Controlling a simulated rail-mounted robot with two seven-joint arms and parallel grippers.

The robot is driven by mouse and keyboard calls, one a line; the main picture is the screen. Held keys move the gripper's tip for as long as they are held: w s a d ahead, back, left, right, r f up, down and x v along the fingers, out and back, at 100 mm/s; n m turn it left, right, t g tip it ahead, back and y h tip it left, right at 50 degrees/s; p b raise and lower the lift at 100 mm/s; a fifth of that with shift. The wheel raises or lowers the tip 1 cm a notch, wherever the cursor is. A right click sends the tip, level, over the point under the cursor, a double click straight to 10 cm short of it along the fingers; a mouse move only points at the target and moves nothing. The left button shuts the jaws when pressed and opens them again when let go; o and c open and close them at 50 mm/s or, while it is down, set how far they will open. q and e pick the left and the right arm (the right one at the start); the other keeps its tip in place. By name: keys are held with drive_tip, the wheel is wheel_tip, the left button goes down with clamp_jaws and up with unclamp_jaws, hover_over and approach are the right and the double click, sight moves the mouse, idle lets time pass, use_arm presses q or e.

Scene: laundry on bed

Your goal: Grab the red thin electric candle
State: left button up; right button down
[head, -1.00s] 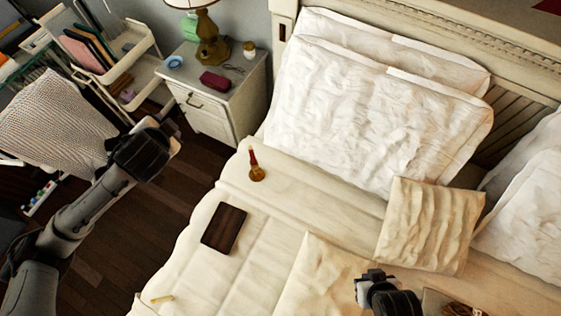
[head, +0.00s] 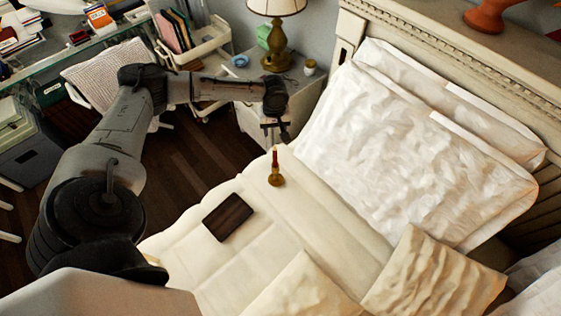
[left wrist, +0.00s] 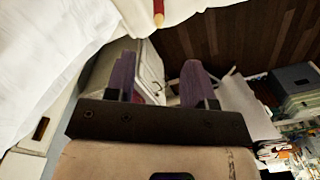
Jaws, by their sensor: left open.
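The red thin candle (head: 275,158) stands upright in a small brass holder (head: 276,180) on the bed, near its left edge. My left gripper (head: 277,134) is open and empty, with its fingers pointing down just above and behind the candle. I cannot tell the exact gap between them. In the left wrist view, the candle (left wrist: 158,13) shows at the top edge, beyond the open purple fingers of the left gripper (left wrist: 159,68) and roughly in line with the space between them. The holder is not clear there. My right gripper is not in view.
A dark brown book or tablet (head: 228,217) lies on the bed left of the candle. White pillows (head: 420,150) and a beige cushion (head: 435,275) lie to the right. A nightstand (head: 305,92) with a lamp (head: 277,40) stands behind the gripper. Bare blanket surrounds the candle.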

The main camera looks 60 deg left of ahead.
sight(275, 149)
use_arm(q)
drive_tip(key=shift+f+n, duration=0.2)
drive_tip(key=shift+n, duration=0.3)
wheel_tip(275, 149, down, 13)
drive_tip(key=shift+f+p, duration=0.2)
drive_tip(key=shift+p, duration=0.45)
clamp_jaws()
